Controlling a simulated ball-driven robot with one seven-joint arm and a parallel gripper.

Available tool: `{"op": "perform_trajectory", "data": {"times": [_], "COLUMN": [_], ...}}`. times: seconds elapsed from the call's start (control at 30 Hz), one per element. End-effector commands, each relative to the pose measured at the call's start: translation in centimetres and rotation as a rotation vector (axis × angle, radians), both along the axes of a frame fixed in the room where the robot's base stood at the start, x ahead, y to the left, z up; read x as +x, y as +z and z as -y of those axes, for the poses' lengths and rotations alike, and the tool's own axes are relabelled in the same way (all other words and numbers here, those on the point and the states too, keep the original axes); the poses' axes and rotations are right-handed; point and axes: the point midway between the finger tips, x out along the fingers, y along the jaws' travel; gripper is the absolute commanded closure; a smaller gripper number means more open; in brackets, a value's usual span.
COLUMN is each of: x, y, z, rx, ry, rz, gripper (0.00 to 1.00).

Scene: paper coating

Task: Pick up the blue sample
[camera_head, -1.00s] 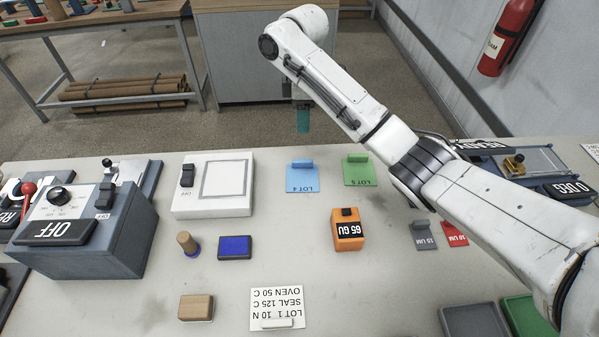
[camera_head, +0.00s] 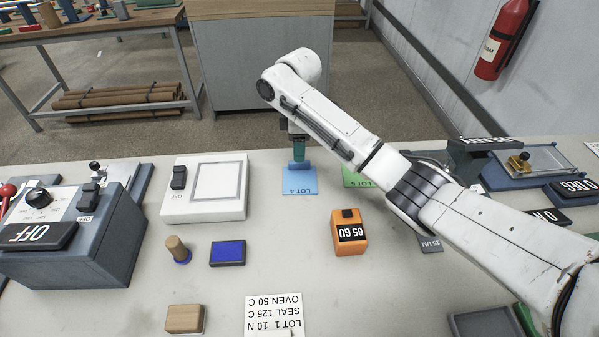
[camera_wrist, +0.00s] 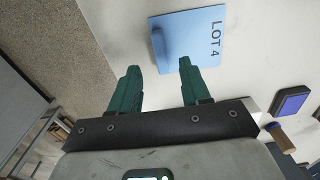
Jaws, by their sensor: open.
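The blue sample (camera_head: 299,182) is a flat light-blue card marked LOT 4 with a raised blue tab along its far edge. It lies on the pale bench top. It also shows in the wrist view (camera_wrist: 192,39), ahead of my fingers. My gripper (camera_head: 299,160) is over the sample's tab end in the head view. In the wrist view its two green fingers (camera_wrist: 157,72) are apart and empty, with the tab just beyond and between their tips. I cannot tell the exact height of the fingers above the tab.
A green LOT 5 card (camera_head: 354,178) lies to the right, partly behind my arm. A white switch box (camera_head: 205,207) stands to the left. An orange 65 GU block (camera_head: 349,233) and a blue pad (camera_head: 227,253) are nearer. The bench around the blue card is clear.

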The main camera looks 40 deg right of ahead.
Motion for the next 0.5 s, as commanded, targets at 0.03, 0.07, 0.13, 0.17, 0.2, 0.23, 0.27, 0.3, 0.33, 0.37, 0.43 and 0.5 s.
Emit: {"op": "perform_trajectory", "data": {"times": [0.03, 0.07, 0.13, 0.17, 0.2, 0.23, 0.27, 0.3, 0.33, 0.37, 0.43, 0.5], "x": [0.0, 0.0, 0.0, 0.0, 0.0, 0.0, 0.0, 0.1, 0.1, 0.1, 0.1, 0.1], "y": [-0.4, -0.7, -1.6, -2.1, -2.7, -3.1, -3.6, -4.1, -4.4, -4.6, -5.0, -5.2], "z": [0.0, -0.1, -0.1, -0.2, -0.3, -0.3, -0.3, -0.3, -0.3, -0.3, -0.3, -0.3], "rx": [0.000, 0.000, 0.000, -0.001, -0.001, -0.001, -0.001, 0.000, 0.000, 0.000, 0.000, -0.001], "ry": [0.000, 0.000, -0.001, -0.001, -0.001, -0.002, -0.002, -0.001, -0.001, -0.002, -0.001, 0.000], "rz": [-0.001, -0.001, -0.004, -0.004, -0.003, -0.004, -0.004, -0.003, -0.003, -0.001, -0.001, -0.001], "gripper": [0.53, 0.53, 0.53, 0.53, 0.53, 0.53, 0.53, 0.53, 0.53, 0.53, 0.53, 0.53]}}
